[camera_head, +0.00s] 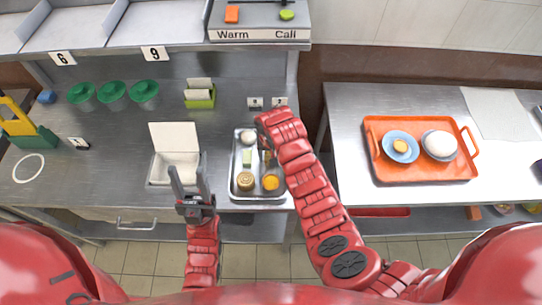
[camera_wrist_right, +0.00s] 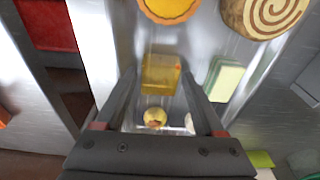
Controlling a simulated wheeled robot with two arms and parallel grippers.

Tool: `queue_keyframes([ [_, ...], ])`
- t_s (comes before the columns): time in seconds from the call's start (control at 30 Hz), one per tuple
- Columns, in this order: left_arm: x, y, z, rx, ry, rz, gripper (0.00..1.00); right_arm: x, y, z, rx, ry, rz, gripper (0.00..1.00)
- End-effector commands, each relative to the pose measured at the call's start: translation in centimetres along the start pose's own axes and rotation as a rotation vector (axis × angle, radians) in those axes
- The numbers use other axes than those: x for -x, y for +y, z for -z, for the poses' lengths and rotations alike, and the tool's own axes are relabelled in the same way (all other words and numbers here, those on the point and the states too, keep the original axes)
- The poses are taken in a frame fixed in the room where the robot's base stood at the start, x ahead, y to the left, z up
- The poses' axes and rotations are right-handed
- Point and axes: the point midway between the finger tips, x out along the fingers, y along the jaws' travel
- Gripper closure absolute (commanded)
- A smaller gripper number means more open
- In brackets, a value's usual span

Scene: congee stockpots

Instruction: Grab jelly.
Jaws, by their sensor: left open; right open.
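A yellow, translucent-looking block (camera_wrist_right: 160,73), which looks like the jelly, sits on a metal tray (camera_head: 235,187). In the right wrist view my right gripper (camera_wrist_right: 158,80) is open over the tray, with one finger on each side of the block. Whether the fingers touch it I cannot tell. A small yellow round item (camera_wrist_right: 155,117) also lies between the fingers, nearer the palm. In the head view my right arm largely hides this spot. My left gripper (camera_head: 189,167) is open and empty in front of the white open box (camera_head: 174,138).
The tray also holds an orange tart (camera_head: 270,182), a swirl roll (camera_head: 245,181), a pale green layered block (camera_head: 247,158) and a white bun (camera_head: 248,136). An orange tray (camera_head: 375,155) with two dishes stands on the right table. Green bowls (camera_head: 113,92) stand at the back left.

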Motion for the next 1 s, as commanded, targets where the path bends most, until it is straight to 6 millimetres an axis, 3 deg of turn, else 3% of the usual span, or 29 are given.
queue_keyframes([
  [0.3, -0.16, -0.01, 0.02, 0.0, 0.0, 0.0, 0.5, -0.51, 0.02, -0.06, 0.0, -0.001, 0.0, 0.29],
  [0.7, -0.16, -0.01, 0.03, 0.0, 0.0, 0.0, 0.5, -0.48, 0.01, -0.05, 0.0, -0.001, 0.0, 0.99],
  [1.0, -0.06, 0.0, 0.01, 0.0, 0.0, 0.0, 0.5, -0.43, 0.0, -0.01, 0.0, 0.0, 0.0, 1.0],
])
